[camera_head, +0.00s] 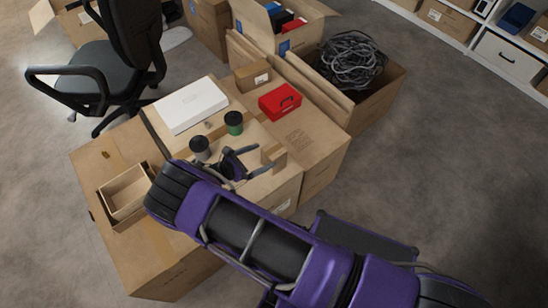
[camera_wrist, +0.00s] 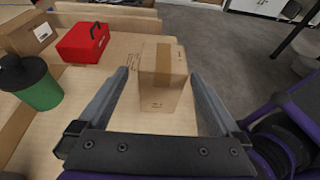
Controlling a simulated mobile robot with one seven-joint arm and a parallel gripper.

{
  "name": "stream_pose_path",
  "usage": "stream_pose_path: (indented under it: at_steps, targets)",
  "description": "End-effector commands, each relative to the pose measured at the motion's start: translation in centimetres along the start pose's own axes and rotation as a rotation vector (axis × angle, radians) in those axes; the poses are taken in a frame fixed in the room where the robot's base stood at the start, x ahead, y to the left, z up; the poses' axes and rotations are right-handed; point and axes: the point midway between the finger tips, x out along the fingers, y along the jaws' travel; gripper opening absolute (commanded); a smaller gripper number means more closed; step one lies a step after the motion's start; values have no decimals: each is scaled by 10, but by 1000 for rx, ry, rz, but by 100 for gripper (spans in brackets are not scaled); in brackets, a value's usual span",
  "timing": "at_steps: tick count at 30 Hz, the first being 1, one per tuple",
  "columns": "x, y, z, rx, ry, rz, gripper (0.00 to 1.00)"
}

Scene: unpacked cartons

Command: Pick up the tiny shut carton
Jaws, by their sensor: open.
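A small shut brown carton (camera_head: 276,158) with a tape strip stands on top of a large carton. In the wrist view the small carton (camera_wrist: 163,95) lies between the two fingers of my gripper (camera_wrist: 159,73).
A red case (camera_head: 280,101), another small carton (camera_head: 253,75), a green cup (camera_head: 234,123), a grey cup (camera_head: 200,148) and a white box (camera_head: 192,105) stand nearby. An open carton of black cables (camera_head: 384,97) is behind. An open wooden tray (camera_head: 110,196) is at left.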

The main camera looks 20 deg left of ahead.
Motion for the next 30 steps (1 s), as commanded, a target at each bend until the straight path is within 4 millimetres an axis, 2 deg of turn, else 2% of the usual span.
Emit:
stream_pose_path:
  at_steps: [8, 15, 23, 30]
  targets:
    - [18, -2, 2, 0, -1, 0, 100]
    - [53, -5, 4, 0, -1, -1, 100]
    - [58, -4, 4, 1, 1, 0, 100]
    - [57, -4, 4, 1, 1, 0, 59]
